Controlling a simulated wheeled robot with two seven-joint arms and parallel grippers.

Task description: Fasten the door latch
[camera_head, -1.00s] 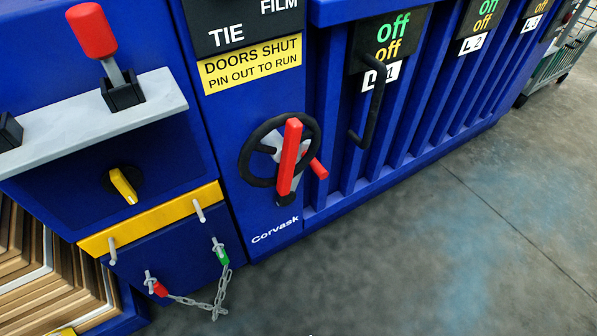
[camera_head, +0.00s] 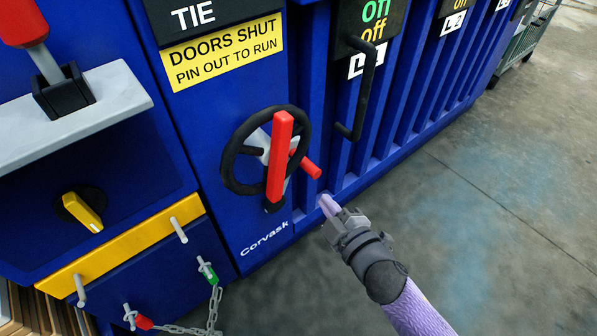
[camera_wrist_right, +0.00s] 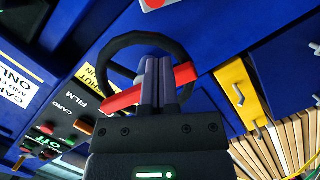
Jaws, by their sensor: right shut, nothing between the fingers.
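The door latch looks like a black handwheel (camera_head: 231,157) with a red lever (camera_head: 279,155) standing nearly upright across it, on the blue machine panel above the word Corvask. A red peg (camera_head: 311,168) sticks out at its lower right. My right gripper (camera_head: 326,203) is shut and empty, below and right of the wheel in the head view, apart from it in the picture. In the right wrist view, the shut fingers (camera_wrist_right: 157,72) overlap the wheel (camera_wrist_right: 117,47) and the red lever (camera_wrist_right: 122,99); contact cannot be told. My left gripper is not in view.
A black door handle (camera_head: 369,90) stands right of the wheel on the ribbed blue door. A yellow bar (camera_head: 124,252), a yellow knob (camera_head: 84,210) and a chain (camera_head: 213,312) with red and green ends are at left.

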